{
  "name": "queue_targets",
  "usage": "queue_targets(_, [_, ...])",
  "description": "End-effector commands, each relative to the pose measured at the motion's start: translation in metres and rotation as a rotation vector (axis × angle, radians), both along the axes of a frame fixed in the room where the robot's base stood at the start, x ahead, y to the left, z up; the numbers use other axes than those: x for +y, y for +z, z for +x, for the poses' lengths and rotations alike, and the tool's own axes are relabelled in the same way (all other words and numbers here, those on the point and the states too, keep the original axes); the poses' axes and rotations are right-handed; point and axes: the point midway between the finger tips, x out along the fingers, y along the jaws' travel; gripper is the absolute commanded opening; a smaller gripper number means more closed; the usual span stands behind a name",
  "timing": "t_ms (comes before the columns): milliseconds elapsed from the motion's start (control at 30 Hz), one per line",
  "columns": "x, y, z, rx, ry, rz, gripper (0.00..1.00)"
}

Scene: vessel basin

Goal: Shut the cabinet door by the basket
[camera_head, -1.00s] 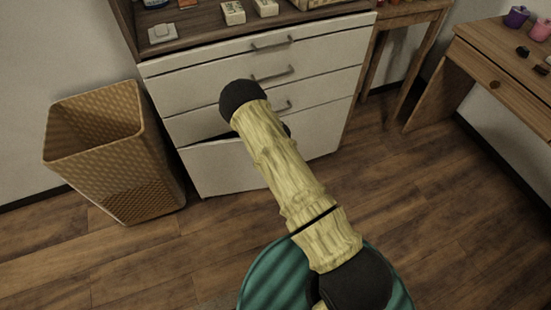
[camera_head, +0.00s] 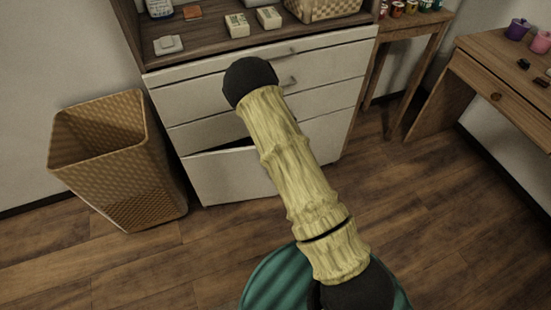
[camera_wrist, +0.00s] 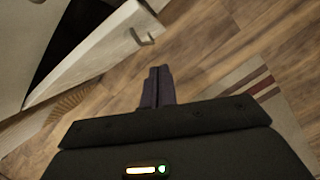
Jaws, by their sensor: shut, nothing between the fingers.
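The cabinet door (camera_head: 228,178) is the white bottom panel of the drawer cabinet, beside the basket (camera_head: 118,170). It stands ajar, with a dark gap above its top edge in the head view. In the wrist view the door (camera_wrist: 85,62) slants across the upper left, with a dark opening behind it and a metal handle (camera_wrist: 142,38) on its face. My gripper (camera_wrist: 158,72) is shut and empty, just below the handle in the picture; I cannot tell whether it touches the door. In the head view my arm hides the gripper and the door's right part.
White drawers (camera_head: 210,100) sit above the door. The cabinet top (camera_head: 200,45) holds small boxes and a wicker basket. A wooden desk (camera_head: 500,75) stands at the right. The wooden floor (camera_head: 440,210) is clear there. A striped mat (camera_wrist: 250,90) shows in the wrist view.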

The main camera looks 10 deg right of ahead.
Motion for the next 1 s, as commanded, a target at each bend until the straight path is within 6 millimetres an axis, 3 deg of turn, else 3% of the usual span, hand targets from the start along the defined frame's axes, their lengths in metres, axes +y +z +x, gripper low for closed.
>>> queue_targets(167, [-0.013, 0.065, -0.003, -0.091, -0.464, 0.132, 0.0])
queue_targets(367, [-0.029, 0.132, -0.031, -0.15, -1.01, 0.299, 0.0])
queue_targets(567, [-0.038, 0.187, -0.078, -0.161, -1.532, 0.465, 0.0])
queue_targets(700, [-0.039, 0.219, -0.12, -0.142, -1.882, 0.57, 0.0])
queue_targets(1000, [-0.024, 0.264, -0.214, -0.05, -2.543, 0.729, 0.0])
